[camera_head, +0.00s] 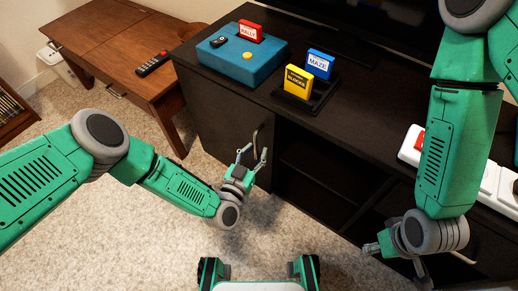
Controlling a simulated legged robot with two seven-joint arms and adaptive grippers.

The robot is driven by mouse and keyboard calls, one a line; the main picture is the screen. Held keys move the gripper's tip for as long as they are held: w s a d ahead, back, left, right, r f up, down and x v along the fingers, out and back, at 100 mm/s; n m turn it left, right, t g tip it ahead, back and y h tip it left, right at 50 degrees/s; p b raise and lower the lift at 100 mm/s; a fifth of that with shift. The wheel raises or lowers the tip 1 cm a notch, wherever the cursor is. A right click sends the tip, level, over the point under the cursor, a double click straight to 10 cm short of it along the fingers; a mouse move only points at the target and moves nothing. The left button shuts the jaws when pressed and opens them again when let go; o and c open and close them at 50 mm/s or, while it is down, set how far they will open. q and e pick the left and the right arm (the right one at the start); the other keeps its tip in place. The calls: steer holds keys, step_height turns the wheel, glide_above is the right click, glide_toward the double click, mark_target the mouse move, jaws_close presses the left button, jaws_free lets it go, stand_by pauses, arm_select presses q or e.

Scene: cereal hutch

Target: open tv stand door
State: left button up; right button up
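The black TV stand (340,125) runs from the upper left to the right edge. Its left door (215,110) looks closed, flush with the front. A thin curved handle (256,134) shows near the door's right edge. My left gripper (252,153) is in front of this door, just below the handle, with its fingers spread apart. I cannot tell whether a finger touches the handle. My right gripper (422,274) is low at the right, in front of the stand, partly hidden by its own wrist; its fingers are not clear.
A blue console (235,57) with a red cartridge (250,30), and a black holder (310,96) with yellow and blue cartridges, stand on top. A white power strip (490,178) lies at right. A wooden table (110,45) with a remote (153,64) stands left. Open shelves (315,170) adjoin the door.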

arm_select(q)
steer(key=shift+w, duration=0.8)
steer(key=shift+d, duration=0.45)
jaws_close()
steer(key=shift+s+a, duration=0.15)
steer(key=shift+a, duration=0.4)
steer(key=shift+s+a, duration=0.3)
steer(key=shift+a, duration=0.15)
steer(key=c, duration=0.5)
jaws_free()
steer(key=shift+s+h, duration=0.2)
steer(key=shift+h, duration=0.1)
steer(key=o, duration=0.5)
steer(key=shift+d, duration=0.2)
steer(key=shift+w+d, duration=0.1)
steer(key=v, duration=1.2)
arm_select(e)
steer(key=shift+a+r, duration=0.15)
steer(key=shift+a, duration=0.45)
